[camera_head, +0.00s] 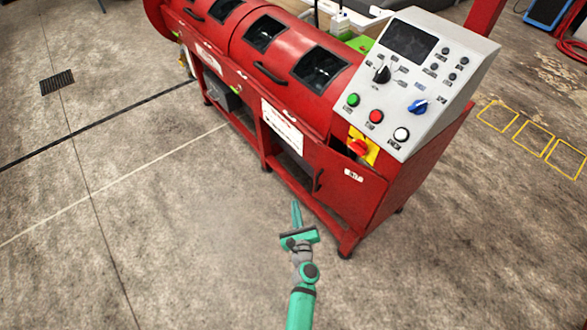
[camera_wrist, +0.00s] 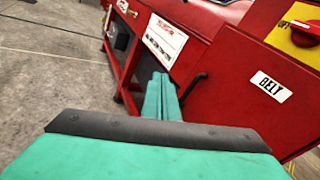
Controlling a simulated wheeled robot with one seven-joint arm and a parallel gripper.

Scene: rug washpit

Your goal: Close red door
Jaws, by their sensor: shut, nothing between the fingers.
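The red door (camera_head: 342,192) is the lower panel at the right end of the red machine, under the control box. It has a black handle (camera_head: 318,180) near its left edge and a white label, which reads BELT in the wrist view (camera_wrist: 271,86). I cannot tell how far the door stands open. My green gripper (camera_head: 296,204) is low over the floor, in front and to the left of the door, and looks apart from it. In the wrist view, its fingers (camera_wrist: 158,82) are together and empty, left of the handle (camera_wrist: 192,86).
The long red machine (camera_head: 285,95) runs back to the left, with dark windows and a white notice. A grey control box (camera_head: 415,75) with buttons sits above the door. A red-and-yellow switch (camera_head: 361,147) juts out below it. The concrete floor (camera_head: 130,230) at left is clear.

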